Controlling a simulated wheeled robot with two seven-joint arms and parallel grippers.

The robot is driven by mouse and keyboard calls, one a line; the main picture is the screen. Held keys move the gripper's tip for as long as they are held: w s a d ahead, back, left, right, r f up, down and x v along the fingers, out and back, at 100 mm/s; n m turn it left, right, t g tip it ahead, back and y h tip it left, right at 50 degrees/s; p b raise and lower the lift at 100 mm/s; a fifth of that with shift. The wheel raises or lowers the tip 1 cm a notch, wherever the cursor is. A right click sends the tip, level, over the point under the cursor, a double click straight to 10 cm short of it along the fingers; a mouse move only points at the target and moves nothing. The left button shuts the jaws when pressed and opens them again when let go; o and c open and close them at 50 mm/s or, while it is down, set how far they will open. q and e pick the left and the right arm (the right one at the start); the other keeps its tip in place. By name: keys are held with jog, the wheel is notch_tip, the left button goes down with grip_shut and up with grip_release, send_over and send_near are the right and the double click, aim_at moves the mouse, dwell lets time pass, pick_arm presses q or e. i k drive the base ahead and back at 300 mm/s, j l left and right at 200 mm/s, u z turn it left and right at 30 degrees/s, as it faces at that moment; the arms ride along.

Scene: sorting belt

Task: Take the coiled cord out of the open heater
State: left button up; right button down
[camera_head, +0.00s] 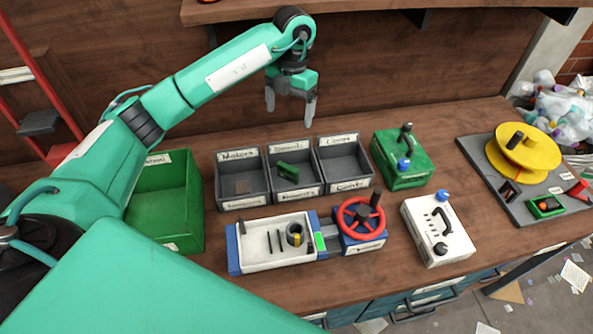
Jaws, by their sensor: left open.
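The open heater appears to be the shallow white casing (262,257) held between the blue jaws of a vise at the front middle of the bench. Several dark thin parts stand or lie inside it. A dark ring-shaped coil with a yellow patch, apparently the coiled cord (295,234), sits at its right end. My left gripper (291,108) is open, with nothing between its fingers. It points down above and behind the grey bins, well away from the casing. My right gripper is not in view.
Three grey bins (242,204) stand behind the vise; the middle one holds a green board (288,171). A red handwheel (360,214) rises right of the casing. A green crate (190,219) is left; a green box (402,164) and white box (438,230) are right.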

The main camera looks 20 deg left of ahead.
aim_at(295, 240)
jog(key=k, duration=2)
